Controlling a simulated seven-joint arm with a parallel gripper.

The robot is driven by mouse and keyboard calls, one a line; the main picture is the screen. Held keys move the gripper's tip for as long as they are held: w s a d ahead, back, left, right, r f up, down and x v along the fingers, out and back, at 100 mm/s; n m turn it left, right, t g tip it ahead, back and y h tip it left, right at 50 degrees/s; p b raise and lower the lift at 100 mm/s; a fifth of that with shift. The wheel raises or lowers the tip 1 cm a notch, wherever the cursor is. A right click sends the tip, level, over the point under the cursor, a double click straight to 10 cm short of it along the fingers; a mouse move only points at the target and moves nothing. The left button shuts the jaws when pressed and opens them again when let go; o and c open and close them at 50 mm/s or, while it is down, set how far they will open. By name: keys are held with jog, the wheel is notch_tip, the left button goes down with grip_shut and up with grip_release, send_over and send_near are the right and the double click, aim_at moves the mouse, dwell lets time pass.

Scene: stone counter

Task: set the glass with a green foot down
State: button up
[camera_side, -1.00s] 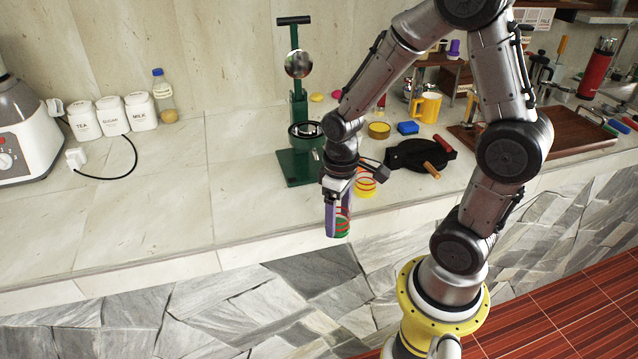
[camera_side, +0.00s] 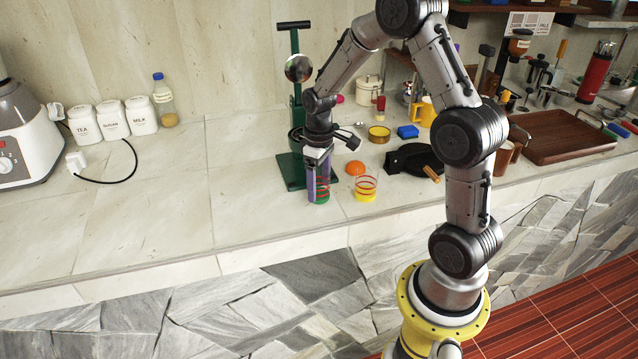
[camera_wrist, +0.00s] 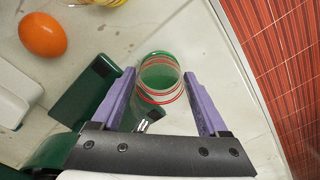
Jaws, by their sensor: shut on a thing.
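The glass with a green foot (camera_side: 322,198) is clear with red rings, and my gripper (camera_side: 317,192) is shut on it. In the side view it is upright, just in front of the green press (camera_side: 294,112), partly covered by a purple finger. I cannot tell whether its foot touches the counter. In the wrist view the glass (camera_wrist: 158,82) sits between the two purple fingers of my gripper (camera_wrist: 158,76), its green foot seen through it.
A similar glass with a yellow foot (camera_side: 366,190) stands close to the right, with an orange egg (camera_side: 355,168) behind it. A black pan-like object (camera_side: 408,158) lies further right. The counter (camera_side: 260,205) is clear to the left and in front.

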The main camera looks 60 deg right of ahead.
jog(key=shift+f, duration=0.15)
jog(key=o, duration=1.3)
notch_tip(320, 180, up, 12)
jog(key=s+a+r+t, duration=0.3)
jog(key=s+a+r, duration=0.45)
jog(key=a, duration=0.25)
jog(key=s+a+t, duration=0.1)
jog(key=s, duration=0.2)
jog(key=s+a, duration=0.2)
jog(key=s, duration=0.2)
jog(key=s+a+f+t, duration=0.1)
jog(key=s+a, duration=0.1)
jog(key=s, duration=0.1)
jog(key=shift+s+a+t, duration=0.2)
jog(key=shift+s+t, duration=0.1)
